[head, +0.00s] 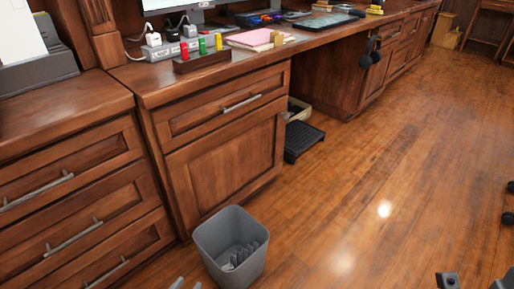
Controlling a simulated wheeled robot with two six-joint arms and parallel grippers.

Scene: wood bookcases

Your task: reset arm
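My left gripper (187,285) shows only as two small grey fingertips at the bottom edge, left of the grey bin. The tips are apart with nothing visible between them. The rest of that gripper and its arm are cut off by the frame. Dark grey parts at the bottom right corner seem to belong to my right arm (448,281). Its fingers cannot be made out clearly.
An open grey bin (213,248) with dark grey items inside stands on the wood floor near the drawer cabinet (225,150). A black footrest (303,141) lies under the desk. Cluttered desktop (160,77) above.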

